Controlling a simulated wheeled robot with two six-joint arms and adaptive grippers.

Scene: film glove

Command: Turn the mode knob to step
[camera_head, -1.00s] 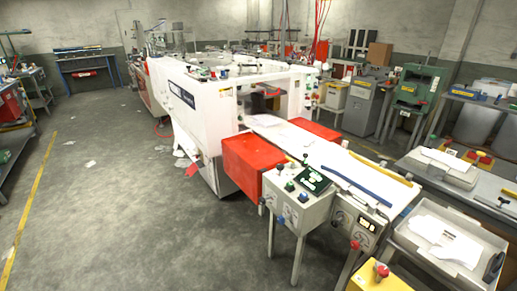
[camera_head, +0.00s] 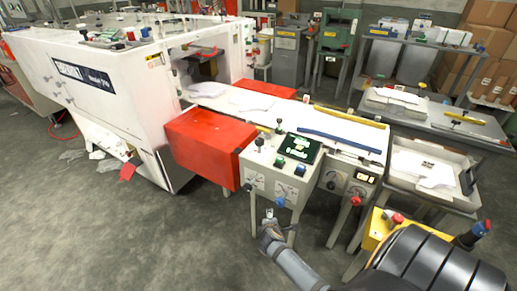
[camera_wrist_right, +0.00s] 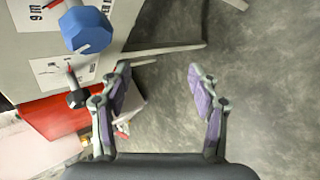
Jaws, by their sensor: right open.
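A pale control box (camera_head: 265,190) stands on legs, with dial plates on its front face. One plate carries a small dark knob (camera_head: 248,187) and the other a blue knob (camera_head: 280,202); which is the mode knob I cannot tell, as the labels are too small to read. In the right wrist view, the blue knob (camera_wrist_right: 88,30) is large at the upper left and the dark knob (camera_wrist_right: 76,98) is left of the fingers. My right gripper (camera_wrist_right: 158,68) is open and empty, beside both knobs. In the head view, it (camera_head: 268,216) is low before the box. My left gripper is not in view.
A red block-shaped cover (camera_head: 210,145) is left of the box. A panel with another black knob (camera_head: 331,185) and a red-tipped lever (camera_head: 354,201) is on the right. A yellow box (camera_head: 378,228) with a red button is at lower right.

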